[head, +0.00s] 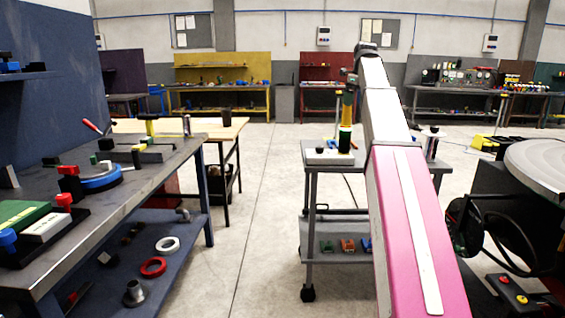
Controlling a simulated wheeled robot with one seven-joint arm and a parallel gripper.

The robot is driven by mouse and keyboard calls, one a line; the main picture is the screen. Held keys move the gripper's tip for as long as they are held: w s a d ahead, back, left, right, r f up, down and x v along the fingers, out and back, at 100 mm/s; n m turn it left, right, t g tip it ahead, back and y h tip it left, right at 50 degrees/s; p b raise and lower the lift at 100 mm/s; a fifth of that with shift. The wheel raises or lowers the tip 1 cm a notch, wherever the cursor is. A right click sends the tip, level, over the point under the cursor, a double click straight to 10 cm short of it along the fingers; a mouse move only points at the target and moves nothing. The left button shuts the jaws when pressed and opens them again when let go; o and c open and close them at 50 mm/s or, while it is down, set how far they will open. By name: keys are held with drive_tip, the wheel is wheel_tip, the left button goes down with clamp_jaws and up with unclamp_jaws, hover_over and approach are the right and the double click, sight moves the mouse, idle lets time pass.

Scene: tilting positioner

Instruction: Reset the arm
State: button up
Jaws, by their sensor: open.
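My arm rises from the bottom right of the head view, with a pink link and a pale link up to a dark joint near the top. Beyond that joint, a narrow olive and yellow end part hangs down over the grey cart (312,205). My gripper (347,118) seems to be at this lower end, small and far off. It is open, though its separate fingers are hard to make out. I see nothing clearly held in it. A dark and green piece stands just below it, and I cannot tell whether they touch.
A workbench (130,205) with fixtures and blocks stands left. A wooden-topped table (222,128) is behind it. A round grey plate (540,165) on dark machinery with loose cables is close on the right. Open floor (262,220) lies between bench and cart.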

drive_tip(key=s+a+f+n, duration=0.2)
drive_tip(key=s+f+n, duration=0.15)
drive_tip(key=f, duration=0.85)
drive_tip(key=s+a+f+n, duration=0.2)
drive_tip(key=f+n, duration=0.3)
drive_tip(key=f, duration=0.6)
drive_tip(key=s+a+f+n, duration=0.1)
drive_tip(key=s+f+n, duration=0.3)
drive_tip(key=f, duration=0.8)
drive_tip(key=s+a+f+n, duration=0.2)
drive_tip(key=s+f+n, duration=0.6)
drive_tip(key=s+f, duration=0.2)
drive_tip(key=s+a+f+n+g, duration=0.1)
drive_tip(key=s+f+n, duration=0.6)
drive_tip(key=f, duration=0.8)
drive_tip(key=s+a, duration=0.1)
drive_tip(key=s, duration=0.2)
drive_tip(key=shift+a+n+h, duration=0.3)
drive_tip(key=shift+n+h, duration=0.05)
drive_tip(key=shift+h, duration=0.05)
